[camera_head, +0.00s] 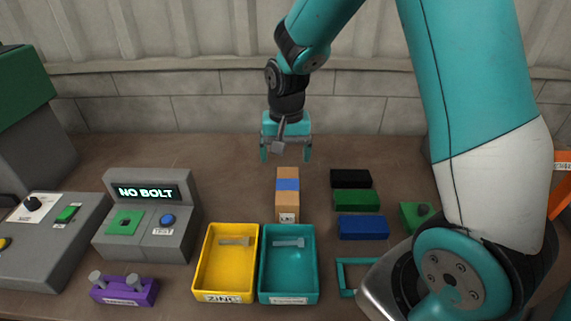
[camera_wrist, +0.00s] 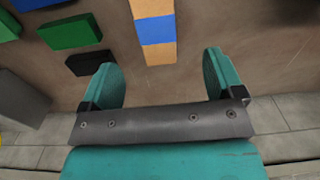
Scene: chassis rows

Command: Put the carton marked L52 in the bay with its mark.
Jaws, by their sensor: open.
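A tan carton (camera_head: 287,207) with a blue band lies on the brown bench, its long side running away from me. A small white label is on its near end; I cannot read its mark. The carton also shows in the wrist view (camera_wrist: 157,53), with its blue band. My gripper (camera_head: 286,156) is open and empty, above the bench around the carton's far end. In the wrist view my gripper (camera_wrist: 163,75) has its fingers apart, with the carton ahead between them and not touching. I cannot make out a bay marked L52 in either view.
A yellow bin (camera_head: 199,275) and a teal bin (camera_head: 264,278) each hold a bolt. Black (camera_head: 350,178), green (camera_head: 356,200) and blue (camera_head: 363,227) blocks lie right of the carton. A "NO BOLT" console (camera_head: 150,220) and a purple block (camera_head: 124,291) stand left.

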